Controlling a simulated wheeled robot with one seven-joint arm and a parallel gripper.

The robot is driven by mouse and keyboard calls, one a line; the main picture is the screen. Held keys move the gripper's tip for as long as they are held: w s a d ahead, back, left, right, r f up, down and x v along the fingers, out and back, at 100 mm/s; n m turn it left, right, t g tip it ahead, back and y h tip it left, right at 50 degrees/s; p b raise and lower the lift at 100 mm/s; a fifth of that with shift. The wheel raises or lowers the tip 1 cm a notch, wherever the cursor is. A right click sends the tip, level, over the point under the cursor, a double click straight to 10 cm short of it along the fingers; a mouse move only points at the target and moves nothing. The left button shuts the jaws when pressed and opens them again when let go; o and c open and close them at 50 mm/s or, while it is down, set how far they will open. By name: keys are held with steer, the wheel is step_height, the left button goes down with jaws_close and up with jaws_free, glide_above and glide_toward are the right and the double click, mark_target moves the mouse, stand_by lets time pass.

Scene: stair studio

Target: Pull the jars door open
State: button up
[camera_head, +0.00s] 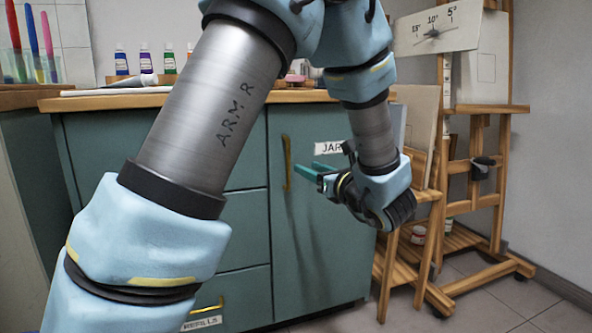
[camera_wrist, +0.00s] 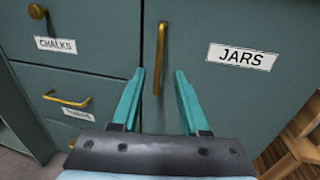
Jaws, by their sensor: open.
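The jars door (camera_head: 318,235) is a teal cabinet door on the right of the cabinet, and it looks closed. Its white JARS label (camera_wrist: 242,57) is readable in the wrist view and partly hidden by my arm in the head view. A vertical brass bar handle (camera_wrist: 161,50) is near the door's left edge; it also shows in the head view (camera_head: 287,163). My gripper (camera_wrist: 159,74) is open, with its teal fingers on either side of the handle's line in the wrist view. In the head view my gripper (camera_head: 318,172) is right of the handle; contact cannot be told.
Drawers with CHALKS (camera_wrist: 62,46) and other labels are left of the door. The worktop (camera_head: 85,101) holds paint tubes (camera_head: 146,63). A wooden easel (camera_head: 485,150) stands close on the right. Open floor (camera_head: 530,300) lies in front of it.

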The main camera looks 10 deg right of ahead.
mark_target(289, 159)
steer(key=b+x, duration=0.2)
steer(key=x, duration=0.8)
steer(key=shift+w+a, duration=0.15)
steer(key=shift+a, duration=0.05)
jaws_close()
stand_by(1.1)
